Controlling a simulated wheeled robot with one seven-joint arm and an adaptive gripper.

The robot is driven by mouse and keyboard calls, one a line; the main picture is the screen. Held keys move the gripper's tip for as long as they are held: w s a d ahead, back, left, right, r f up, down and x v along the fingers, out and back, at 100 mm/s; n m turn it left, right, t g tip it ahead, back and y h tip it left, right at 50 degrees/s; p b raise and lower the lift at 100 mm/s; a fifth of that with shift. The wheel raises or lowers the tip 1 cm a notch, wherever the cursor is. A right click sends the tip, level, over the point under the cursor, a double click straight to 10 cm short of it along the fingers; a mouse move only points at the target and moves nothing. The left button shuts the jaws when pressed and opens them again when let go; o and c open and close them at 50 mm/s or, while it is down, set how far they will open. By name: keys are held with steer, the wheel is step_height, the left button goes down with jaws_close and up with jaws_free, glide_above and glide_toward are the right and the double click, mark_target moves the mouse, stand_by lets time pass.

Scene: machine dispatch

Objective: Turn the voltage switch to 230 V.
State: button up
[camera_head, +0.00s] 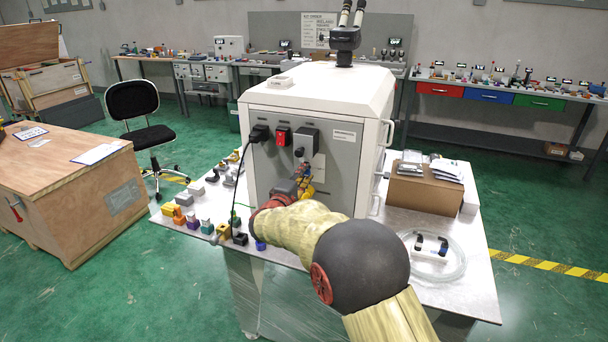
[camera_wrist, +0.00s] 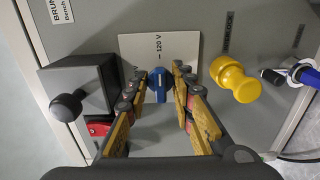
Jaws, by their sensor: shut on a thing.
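The voltage switch is a small blue knob (camera_wrist: 158,84) on a white plate (camera_wrist: 130,43) on the machine's grey panel, in the middle of the wrist view. A "120 V" mark with a short line is printed above it, and the knob's long side runs roughly in line with that mark. No 230 V mark can be made out; the gripper may hide part of the plate. My gripper (camera_wrist: 159,83) has its fingers on both sides of the knob and is shut on it. In the head view my arm reaches the machine panel (camera_head: 342,165) and hides the knob.
A black box with a round knob (camera_wrist: 68,104) is left of the gripper, with a red part (camera_wrist: 98,128) below it. A yellow knob (camera_wrist: 236,82) and a blue connector (camera_wrist: 306,74) are to the right. A black cable plug (camera_head: 259,133) and red switch (camera_head: 282,136) are on the panel.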

steer(key=shift+f, duration=0.1)
jaws_close()
steer(key=shift+n, duration=0.3)
steer(key=n+p, duration=0.1)
steer(key=n, duration=0.2)
steer(key=shift+n, duration=0.3)
steer(key=n+p, duration=0.2)
steer(key=n, duration=0.2)
steer(key=shift+n, duration=0.3)
steer(key=n+p, duration=0.3)
steer(key=n, duration=0.1)
steer(key=shift+n, duration=0.3)
steer(key=shift+f+n+p, duration=0.1)
steer(key=shift+n+p, duration=1.65)
steer(key=shift+n, duration=0.45)
